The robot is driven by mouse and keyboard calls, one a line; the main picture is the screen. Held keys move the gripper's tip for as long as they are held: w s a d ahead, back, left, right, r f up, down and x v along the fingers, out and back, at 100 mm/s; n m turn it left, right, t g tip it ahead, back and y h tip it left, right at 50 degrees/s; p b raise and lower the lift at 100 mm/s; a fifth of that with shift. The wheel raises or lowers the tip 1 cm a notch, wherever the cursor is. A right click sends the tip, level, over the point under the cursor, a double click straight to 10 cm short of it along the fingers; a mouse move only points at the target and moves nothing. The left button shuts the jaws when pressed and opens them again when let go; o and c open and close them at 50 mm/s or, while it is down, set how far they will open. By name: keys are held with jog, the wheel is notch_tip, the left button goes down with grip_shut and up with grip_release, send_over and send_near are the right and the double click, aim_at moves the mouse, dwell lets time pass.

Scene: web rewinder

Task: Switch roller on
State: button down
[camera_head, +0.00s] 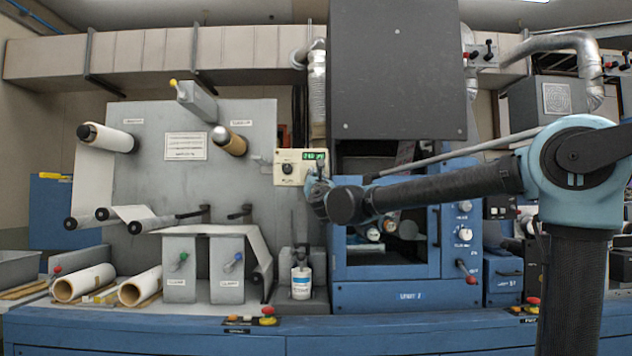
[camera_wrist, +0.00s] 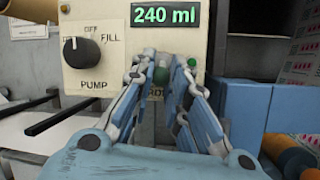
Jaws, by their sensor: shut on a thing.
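A cream control panel (camera_head: 282,177) is on the grey machine face; it fills the upper middle of the wrist view (camera_wrist: 110,20). It carries a green display (camera_wrist: 165,15) reading 240 ml and a black pump knob (camera_wrist: 81,51) marked OFF and FILL, its pointer up and to the left. My gripper (camera_wrist: 164,64) is at the panel's right part, under the display, shut on a small switch. In the head view my gripper (camera_head: 319,174) covers the same spot.
A white bottle (camera_head: 301,283) stands below the panel. Dark rods (camera_wrist: 62,116) jut out at left in the wrist view. The blue unit (camera_head: 400,297) lies right of my gripper, under a large dark hood (camera_head: 398,70). Paper rolls (camera_head: 84,283) lie at lower left.

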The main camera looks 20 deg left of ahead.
jog(key=shift+d+r+h, duration=0.1)
jog(key=shift+h, duration=0.2)
jog(key=r+g, duration=0.1)
jog(key=g, duration=0.1)
jog(key=r+g+h, duration=0.1)
jog(key=g, duration=0.1)
jog(key=shift+s+m+h, duration=0.15)
jog(key=shift+m+h, duration=0.15)
jog(key=shift+m, duration=0.1)
jog(key=shift+w+r+g+h, duration=0.15)
jog(key=shift+r+g+h, duration=0.35)
jog(key=shift+g, duration=0.6)
jog(key=shift+w+r+g+h, duration=0.1)
jog(key=shift+r+g+h, duration=0.35)
jog(key=shift+g, duration=0.65)
jog(key=c, duration=1.5)
grip_release()
jog(key=shift+w, duration=0.1)
jog(key=shift+r, duration=0.1)
